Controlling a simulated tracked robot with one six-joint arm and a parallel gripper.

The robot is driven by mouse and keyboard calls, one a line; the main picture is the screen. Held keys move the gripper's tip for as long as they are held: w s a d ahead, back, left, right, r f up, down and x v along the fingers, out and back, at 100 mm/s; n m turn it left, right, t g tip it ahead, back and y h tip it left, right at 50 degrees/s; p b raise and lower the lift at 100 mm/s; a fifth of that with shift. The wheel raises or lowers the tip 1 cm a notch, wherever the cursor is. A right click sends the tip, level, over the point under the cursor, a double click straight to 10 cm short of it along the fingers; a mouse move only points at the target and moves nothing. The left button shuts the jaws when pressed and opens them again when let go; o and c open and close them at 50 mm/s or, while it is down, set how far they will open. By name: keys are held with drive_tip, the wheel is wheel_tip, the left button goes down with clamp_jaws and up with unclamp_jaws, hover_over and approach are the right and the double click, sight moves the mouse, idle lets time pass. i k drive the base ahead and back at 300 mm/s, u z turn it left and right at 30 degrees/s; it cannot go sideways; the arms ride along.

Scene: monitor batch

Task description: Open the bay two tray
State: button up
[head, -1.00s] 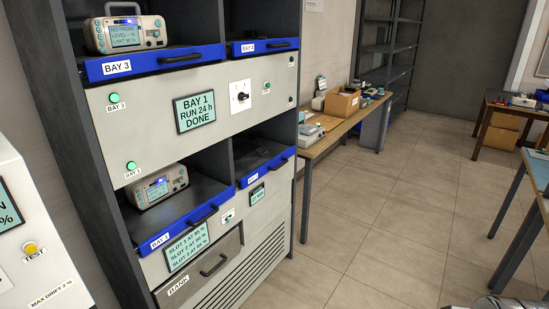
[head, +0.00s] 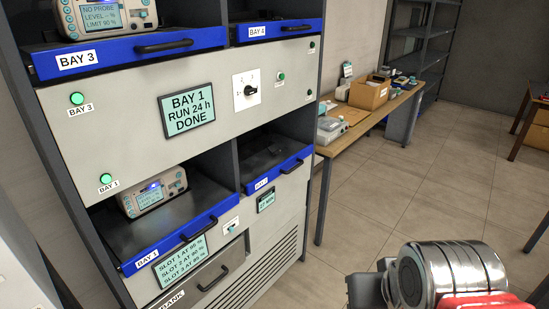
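The bay two tray (head: 262,183) is the lower right tray of the rack, with a blue front, a small "BAY 2" label and a dark handle (head: 292,166). Its front lines up with the bay one tray front, so it looks pushed in. A dark flat item (head: 268,152) lies inside its shadowed opening; I cannot tell what it is. My arm shows at the bottom right as a silver cylinder with red and dark parts, well apart from the rack. My gripper's fingertips are not visible.
The bay one tray (head: 178,240) holds a beige monitor (head: 153,192). Bay three (head: 130,51) and bay four (head: 275,31) trays are above. A selector knob (head: 249,90) sits on the panel. A wooden bench (head: 362,128) stands right of the rack. The floor in front is clear.

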sight(257, 167)
drive_tip(key=u, duration=0.4)
drive_tip(key=i, duration=0.85)
drive_tip(key=u, duration=0.5)
drive_tip(key=i, duration=0.65)
drive_tip(key=u, duration=0.3)
